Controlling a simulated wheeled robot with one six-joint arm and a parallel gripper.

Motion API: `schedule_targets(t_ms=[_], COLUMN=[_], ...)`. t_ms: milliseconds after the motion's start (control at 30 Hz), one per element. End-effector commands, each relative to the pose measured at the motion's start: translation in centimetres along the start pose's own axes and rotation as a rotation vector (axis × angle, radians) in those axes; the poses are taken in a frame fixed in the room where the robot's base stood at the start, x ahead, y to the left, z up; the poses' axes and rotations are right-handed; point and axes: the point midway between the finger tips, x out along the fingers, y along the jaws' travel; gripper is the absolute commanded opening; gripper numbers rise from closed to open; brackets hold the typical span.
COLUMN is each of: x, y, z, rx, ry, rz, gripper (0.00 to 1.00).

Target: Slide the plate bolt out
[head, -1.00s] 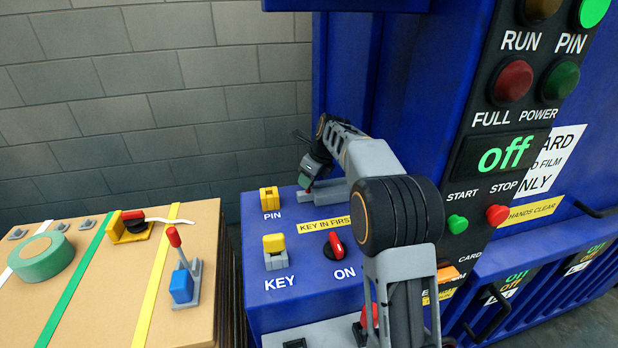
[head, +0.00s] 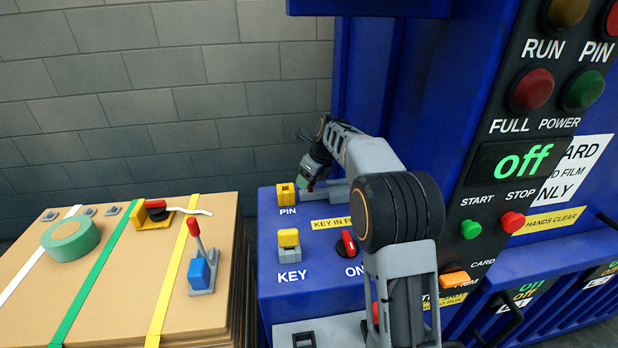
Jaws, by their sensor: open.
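My gripper (head: 306,181) is at the back of the blue machine ledge, just right of the yellow PIN block (head: 286,195). Its jaws are open, but they are small and partly hidden in this view. A small red part (head: 311,187) shows at the fingertips, and I cannot tell whether they touch it. A grey bar-like piece (head: 336,190) lies on the ledge just to the right, partly hidden by my arm. It may be the plate bolt with the red part as its knob, but I cannot tell for certain.
The yellow KEY block (head: 289,239) and red ON switch (head: 348,243) stand on the ledge in front. A strapped cardboard bale (head: 110,290) with green tape (head: 70,239) and a red-handled tool (head: 199,263) is at left. The PIN lamp (head: 612,18) is red.

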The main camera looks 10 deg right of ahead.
Motion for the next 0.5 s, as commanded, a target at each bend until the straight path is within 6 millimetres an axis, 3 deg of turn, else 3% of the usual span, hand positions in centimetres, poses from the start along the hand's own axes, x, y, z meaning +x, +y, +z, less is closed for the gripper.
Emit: schedule_targets(t_ms=[167,500], x=[-1.1,-7.7], y=[0.0,0.0], z=[0.1,0.1], rx=[-0.001,-0.002], ry=[-0.003,-0.003], rz=[-0.003,-0.003], gripper=[0.6,0.6])
